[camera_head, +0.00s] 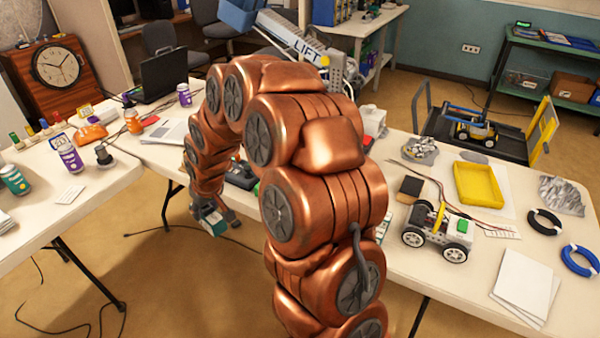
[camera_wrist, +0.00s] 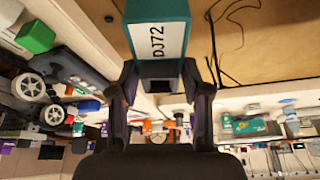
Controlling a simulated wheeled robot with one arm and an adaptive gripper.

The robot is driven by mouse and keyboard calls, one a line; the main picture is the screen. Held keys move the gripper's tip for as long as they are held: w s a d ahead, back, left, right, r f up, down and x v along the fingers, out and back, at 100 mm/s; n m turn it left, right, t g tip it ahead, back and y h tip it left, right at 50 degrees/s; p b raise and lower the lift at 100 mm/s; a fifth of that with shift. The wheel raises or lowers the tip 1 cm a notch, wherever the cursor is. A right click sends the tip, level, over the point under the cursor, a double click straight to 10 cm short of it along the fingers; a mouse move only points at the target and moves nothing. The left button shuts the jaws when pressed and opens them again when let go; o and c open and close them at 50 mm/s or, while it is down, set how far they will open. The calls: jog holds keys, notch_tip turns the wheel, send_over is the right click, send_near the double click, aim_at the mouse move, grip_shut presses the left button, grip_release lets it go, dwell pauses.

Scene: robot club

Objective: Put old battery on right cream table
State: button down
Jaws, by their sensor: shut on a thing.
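A teal block with a white label reading DJ72, which looks like the old battery (camera_wrist: 157,30), is held between the two dark fingers of my gripper (camera_wrist: 160,80) in the wrist view. In the head view the teal and white battery (camera_head: 211,224) shows low beside my gripper (camera_head: 217,215), over the gap between the tables, apart from both tabletops. The right cream table (camera_head: 405,266) stretches from behind my copper arm to the right edge. My arm hides its left part.
On the right table are a white wheeled robot car (camera_head: 438,233), yellow tray (camera_head: 479,185), black coil (camera_head: 545,222), blue coil (camera_head: 580,261) and papers (camera_head: 525,285). The left cream table (camera_head: 112,180) holds bottles and a wooden clock (camera_head: 58,70). The table's near edge around the car has some free room.

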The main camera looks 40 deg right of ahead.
jog(key=s+d+n, duration=0.1)
jog(key=s+d, duration=0.2)
jog(key=d, duration=0.7)
jog(key=s+d+n+y, duration=0.1)
jog(key=s+d, duration=0.2)
jog(key=d, duration=0.7)
jog(key=s+d, duration=0.3)
jog(key=d, duration=0.7)
jog(key=shift+n, duration=0.3)
jog(key=shift+w+d+f, duration=0.1)
jog(key=shift+f, duration=2.15)
jog(key=shift+w+d+f, duration=0.1)
jog(key=shift+f, duration=2.1)
jog(key=shift+s+f+b, duration=0.1)
jog(key=shift+f+b, duration=0.4)
jog(key=shift+b, duration=0.25)
jog(key=shift+c, duration=2.2)
grip_release()
notch_tip(320, 180, up, 7)
jog(key=b, duration=0.1)
